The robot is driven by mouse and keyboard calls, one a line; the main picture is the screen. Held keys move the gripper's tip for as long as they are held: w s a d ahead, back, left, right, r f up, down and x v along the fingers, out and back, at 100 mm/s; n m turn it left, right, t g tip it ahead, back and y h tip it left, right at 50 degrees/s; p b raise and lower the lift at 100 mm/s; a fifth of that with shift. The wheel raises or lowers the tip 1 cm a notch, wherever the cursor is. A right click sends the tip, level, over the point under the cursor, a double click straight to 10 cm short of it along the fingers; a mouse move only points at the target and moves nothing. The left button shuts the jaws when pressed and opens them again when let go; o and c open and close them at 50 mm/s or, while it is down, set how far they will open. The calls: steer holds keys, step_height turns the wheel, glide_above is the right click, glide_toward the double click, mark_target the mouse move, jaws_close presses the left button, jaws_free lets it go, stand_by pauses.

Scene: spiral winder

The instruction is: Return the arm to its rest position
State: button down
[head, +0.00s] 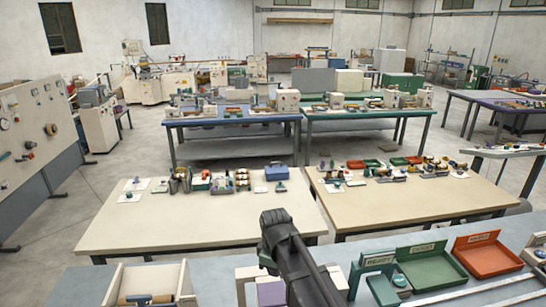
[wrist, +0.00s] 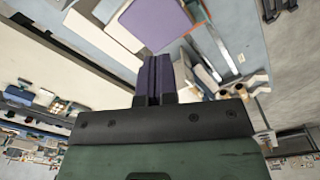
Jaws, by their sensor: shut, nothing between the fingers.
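My gripper (wrist: 155,80) shows in the wrist view with its two dark purple fingers pressed together and nothing between them. A purple-topped block (wrist: 155,22) and pale surfaces lie beyond the fingertips; I see no contact with them. In the head view my dark arm rises from the bottom edge, right of the middle, over the near bench. My fingers cannot be made out in that view.
The near bench holds a green tray (head: 433,272), a red tray (head: 488,257) and an open pale box (head: 112,288). A purple-topped block (head: 271,292) stands beside my arm. Two cream tables (head: 160,228) (head: 400,213) stand beyond, with small parts along their far sides.

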steer(key=s+d+f+m+b, duration=0.6)
steer(key=d+f+b, duration=0.2)
steer(key=f+b, duration=0.1)
steer(key=s+d+f+m+b, duration=0.7)
steer(key=d+f+b, duration=0.1)
steer(key=f+b, duration=0.1)
steer(key=shift+d+f+m, duration=0.3)
steer(key=shift+d+f, duration=0.1)
steer(key=shift+f, duration=0.1)
stand_by(0.6)
